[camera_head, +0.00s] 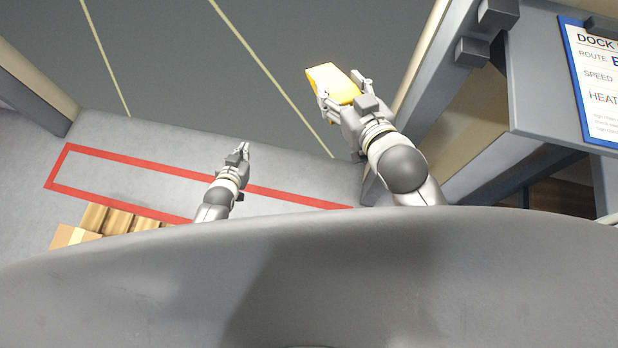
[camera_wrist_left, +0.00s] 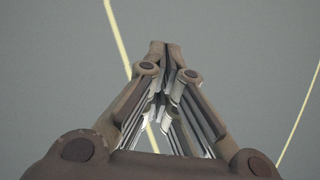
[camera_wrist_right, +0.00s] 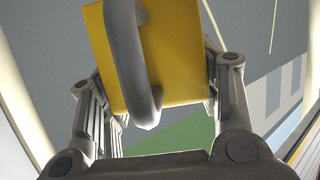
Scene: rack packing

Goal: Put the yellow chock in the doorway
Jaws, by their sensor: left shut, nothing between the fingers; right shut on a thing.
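The yellow chock (camera_head: 328,82) is held by my right gripper (camera_head: 343,92) in the head view, out over the grey floor beyond the red outline. In the right wrist view the chock (camera_wrist_right: 180,60) fills the space between the fingers (camera_wrist_right: 155,100), with a grey handle (camera_wrist_right: 130,50) across its face. My left gripper (camera_head: 240,152) is shut and empty above the area of the red outline. In the left wrist view its fingertips (camera_wrist_left: 165,45) meet with nothing between them. The doorway opening shows between the cream post (camera_head: 45,75) at left and the cream post (camera_head: 420,55) at right.
A red floor outline (camera_head: 120,154) lies on the lighter floor, with a wooden pallet (camera_head: 110,219) at lower left. A grey rack or desk (camera_head: 530,70) with a dock sign (camera_head: 595,75) stands at right, close to my right arm. Thin yellow lines cross the darker floor beyond.

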